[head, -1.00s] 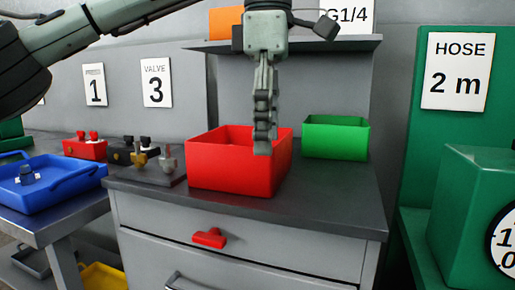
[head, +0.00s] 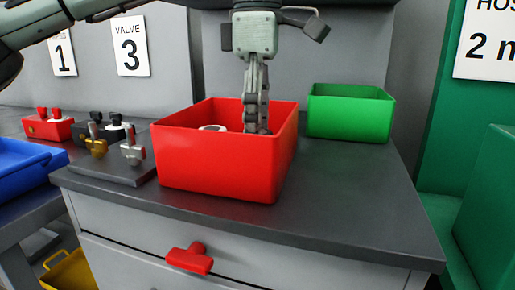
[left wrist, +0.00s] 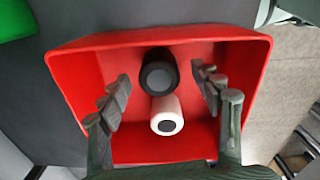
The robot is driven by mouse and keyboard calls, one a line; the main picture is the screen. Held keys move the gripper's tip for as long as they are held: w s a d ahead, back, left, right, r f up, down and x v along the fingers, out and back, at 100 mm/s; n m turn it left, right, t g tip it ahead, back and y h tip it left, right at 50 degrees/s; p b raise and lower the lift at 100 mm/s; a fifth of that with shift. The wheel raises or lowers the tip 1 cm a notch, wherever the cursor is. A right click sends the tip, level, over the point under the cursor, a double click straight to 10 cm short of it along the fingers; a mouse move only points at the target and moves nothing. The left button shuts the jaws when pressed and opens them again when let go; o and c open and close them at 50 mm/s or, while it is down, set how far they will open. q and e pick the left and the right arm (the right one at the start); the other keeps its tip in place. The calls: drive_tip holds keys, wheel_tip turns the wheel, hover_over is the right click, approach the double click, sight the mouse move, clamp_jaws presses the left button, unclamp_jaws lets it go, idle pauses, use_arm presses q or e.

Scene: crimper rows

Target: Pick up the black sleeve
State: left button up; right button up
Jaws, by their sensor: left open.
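In the left wrist view a black sleeve (left wrist: 158,70) stands in the red bin, touching or very close to a white sleeve (left wrist: 167,115). In the head view the white one's rim (head: 212,128) shows just above the bin's front wall; the black sleeve is hidden there. The red bin (head: 215,165) stands on the grey cabinet top. My left gripper (head: 257,128) points down into the bin. In the left wrist view its open fingers (left wrist: 160,88) are on either side of the black sleeve, apart from it. My right gripper is not in view.
A green bin (head: 350,115) stands behind and to the right of the red one. Small valves (head: 132,148) sit on a dark plate at the left. The red bin's walls surround my fingers. The cabinet top (head: 340,195) is clear at the front right.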

use_arm(q)
drive_tip(key=shift+f, duration=0.9)
drive_tip(key=shift+c, duration=0.3)
drive_tip(key=c, duration=1.2)
